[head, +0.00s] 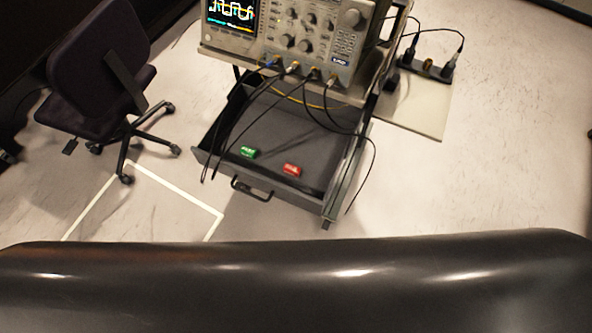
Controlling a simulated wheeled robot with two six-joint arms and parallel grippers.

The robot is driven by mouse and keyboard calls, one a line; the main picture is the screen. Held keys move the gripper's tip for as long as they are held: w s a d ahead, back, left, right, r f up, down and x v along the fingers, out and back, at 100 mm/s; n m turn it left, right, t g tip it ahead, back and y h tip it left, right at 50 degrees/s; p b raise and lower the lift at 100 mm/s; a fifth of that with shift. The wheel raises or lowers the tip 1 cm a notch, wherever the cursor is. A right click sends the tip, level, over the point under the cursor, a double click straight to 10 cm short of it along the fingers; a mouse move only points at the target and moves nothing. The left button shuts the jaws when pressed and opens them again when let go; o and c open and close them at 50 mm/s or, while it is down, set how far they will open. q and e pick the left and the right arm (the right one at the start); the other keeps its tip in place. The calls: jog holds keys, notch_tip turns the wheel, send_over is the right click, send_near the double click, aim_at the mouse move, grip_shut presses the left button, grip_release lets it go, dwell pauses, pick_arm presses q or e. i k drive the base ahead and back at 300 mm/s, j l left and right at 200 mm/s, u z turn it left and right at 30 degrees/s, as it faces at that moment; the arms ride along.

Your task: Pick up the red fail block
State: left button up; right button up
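The red block (291,170) lies in the open drawer (290,130), near the drawer's front wall and right of its middle. Pale lettering shows on it but is too small to read. A green block (248,152) lies in the same drawer, to the left of the red one and apart from it. Neither of my grippers shows in the head view. A smooth black curved surface fills the bottom of the picture.
An oscilloscope (318,30) stands on the bench (222,50) above the drawer. Several black cables (327,105) hang from it across the drawer. An office chair (100,65) stands at the left. White tape (175,186) marks the floor. A power strip (428,65) lies at the right.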

aim_at(290, 169)
jog(key=i+j+z, duration=0.2)
jog(key=j+z, duration=0.25)
jog(key=i+j+z, duration=0.1)
jog(key=j+z, duration=0.75)
jog(key=j, duration=0.15)
jog(key=j+z, duration=0.45)
jog(key=j, duration=0.1)
